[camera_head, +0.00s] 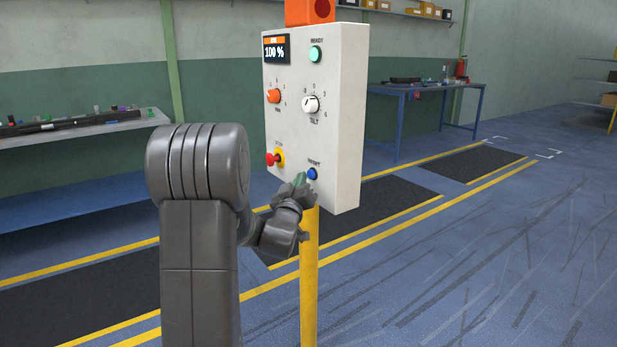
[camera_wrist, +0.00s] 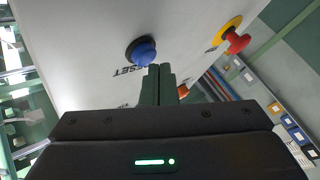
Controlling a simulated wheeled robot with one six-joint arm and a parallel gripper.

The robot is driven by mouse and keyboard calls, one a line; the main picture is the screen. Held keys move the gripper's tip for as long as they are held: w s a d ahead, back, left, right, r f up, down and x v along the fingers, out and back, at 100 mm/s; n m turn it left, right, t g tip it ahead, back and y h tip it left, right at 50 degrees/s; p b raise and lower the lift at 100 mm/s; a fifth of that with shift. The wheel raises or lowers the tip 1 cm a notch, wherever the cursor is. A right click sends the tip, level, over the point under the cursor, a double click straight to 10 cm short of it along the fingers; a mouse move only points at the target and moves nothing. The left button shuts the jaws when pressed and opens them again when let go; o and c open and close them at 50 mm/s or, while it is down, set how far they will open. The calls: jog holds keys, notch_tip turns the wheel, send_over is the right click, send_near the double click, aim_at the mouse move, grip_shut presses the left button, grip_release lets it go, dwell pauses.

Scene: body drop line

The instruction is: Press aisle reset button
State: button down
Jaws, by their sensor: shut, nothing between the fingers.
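The blue reset button (camera_head: 312,173) is at the lower right of the white control box (camera_head: 341,115), under the label RESET. In the wrist view the blue button (camera_wrist: 144,52) stands out from the panel, just above and left of my fingertips. My gripper (camera_head: 299,181) is shut and empty, with its green fingers pointing at the panel close to the button. In the wrist view the shut fingers (camera_wrist: 158,70) reach up towards the button's lower edge. I cannot tell whether they touch it.
A red stop button (camera_head: 273,159) on a yellow base sits left of the reset button. Above are an orange knob (camera_head: 273,96), a white tilt knob (camera_head: 310,104) and a green ready button (camera_head: 316,54). A yellow post (camera_head: 309,280) carries the box. Open floor lies to the right.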

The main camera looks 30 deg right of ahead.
jog(key=shift+a, duration=0.5)
jog(key=shift+a, duration=0.1)
jog(key=a, duration=0.4)
jog(key=a+b, duration=0.1)
jog(key=shift+s+a, duration=0.3)
jog(key=shift+a, duration=0.1)
dwell(0.4)
